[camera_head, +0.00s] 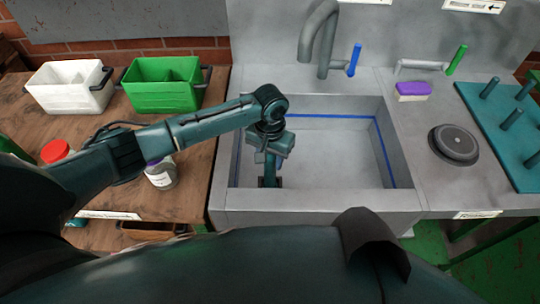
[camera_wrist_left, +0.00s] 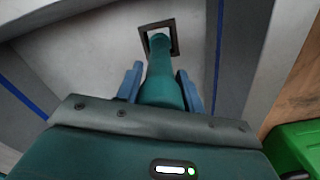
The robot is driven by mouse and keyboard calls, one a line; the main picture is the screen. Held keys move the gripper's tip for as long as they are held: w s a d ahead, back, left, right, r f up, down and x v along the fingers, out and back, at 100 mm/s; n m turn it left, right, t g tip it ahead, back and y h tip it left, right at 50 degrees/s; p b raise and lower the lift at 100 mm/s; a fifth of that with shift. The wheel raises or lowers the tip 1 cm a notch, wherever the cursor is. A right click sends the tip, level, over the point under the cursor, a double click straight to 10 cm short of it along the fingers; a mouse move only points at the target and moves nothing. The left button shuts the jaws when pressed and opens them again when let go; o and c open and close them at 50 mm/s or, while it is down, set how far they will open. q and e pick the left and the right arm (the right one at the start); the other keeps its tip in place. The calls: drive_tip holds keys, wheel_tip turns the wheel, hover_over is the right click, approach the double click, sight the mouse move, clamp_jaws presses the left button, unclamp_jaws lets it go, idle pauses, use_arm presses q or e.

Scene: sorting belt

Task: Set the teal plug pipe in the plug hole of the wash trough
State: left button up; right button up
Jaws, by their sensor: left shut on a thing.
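The wash trough (camera_head: 320,199) is a grey basin with a blue line around its inner wall. My left gripper (camera_head: 269,161) reaches down into its left part. In the left wrist view its fingers (camera_wrist_left: 160,76) are shut on the teal plug pipe (camera_wrist_left: 162,86), one on each side. The pipe also shows below the gripper in the head view (camera_head: 270,182). The plug hole (camera_wrist_left: 173,27) is a dark square frame in the trough floor. The pipe's narrow far end overlaps this frame; I cannot tell whether it is inside or above it. My right gripper is out of view.
A grey tap (camera_head: 317,38) with a blue lever stands behind the trough. A white crate (camera_head: 70,87) and green crate (camera_head: 162,84) are on the wooden bench at left. A purple sponge (camera_head: 413,89) and black disc (camera_head: 454,144) lie right. The trough's right half is clear.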

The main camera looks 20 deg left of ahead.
use_arm(q)
drive_tip(key=shift+f, duration=0.6)
idle(0.4)
drive_tip(key=o, duration=1)
